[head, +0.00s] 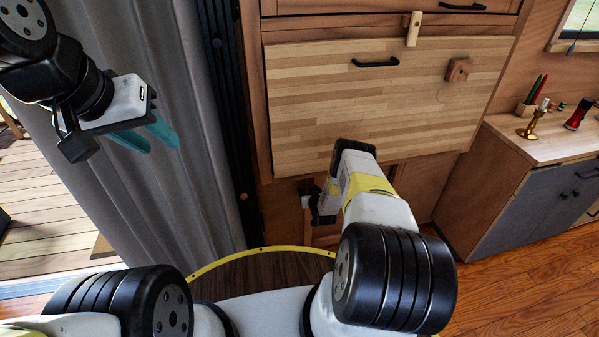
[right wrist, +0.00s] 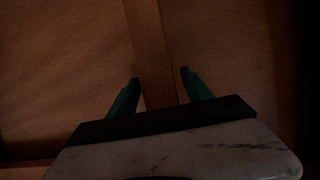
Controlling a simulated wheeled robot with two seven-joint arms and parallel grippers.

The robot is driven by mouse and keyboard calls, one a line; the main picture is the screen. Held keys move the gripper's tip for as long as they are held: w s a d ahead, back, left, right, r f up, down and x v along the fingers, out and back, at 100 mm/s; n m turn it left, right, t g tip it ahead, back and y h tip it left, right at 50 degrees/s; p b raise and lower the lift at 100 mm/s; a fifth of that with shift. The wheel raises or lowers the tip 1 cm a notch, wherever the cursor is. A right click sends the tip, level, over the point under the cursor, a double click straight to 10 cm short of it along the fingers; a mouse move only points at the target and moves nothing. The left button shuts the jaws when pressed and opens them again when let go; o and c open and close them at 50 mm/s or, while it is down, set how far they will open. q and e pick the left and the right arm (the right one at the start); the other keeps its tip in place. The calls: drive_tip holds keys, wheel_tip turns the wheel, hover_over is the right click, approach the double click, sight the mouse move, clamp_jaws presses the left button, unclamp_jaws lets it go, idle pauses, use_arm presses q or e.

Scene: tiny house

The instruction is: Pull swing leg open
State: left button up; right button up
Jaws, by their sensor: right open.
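The swing leg looks to be the narrow wooden bar (right wrist: 148,45) that runs down between the green fingers of my right gripper (right wrist: 160,76) in the right wrist view. The fingers are open on either side of the bar, with gaps showing. That view is dark, so depth and contact are hard to judge. In the head view my right arm reaches low under the folded-down wood panel (head: 385,105), and its fingers are hidden. My left gripper (head: 160,145) is raised at the left before the curtain, with its teal fingers apart and empty.
A grey curtain (head: 165,200) hangs at the left by a doorway to a deck. The panel has a black handle (head: 375,62) and a wooden block (head: 458,70). A low cabinet (head: 535,205) stands at the right. Wooden floor (head: 520,285) is clear in front of it.

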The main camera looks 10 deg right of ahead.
clamp_jaws()
idle(1.4)
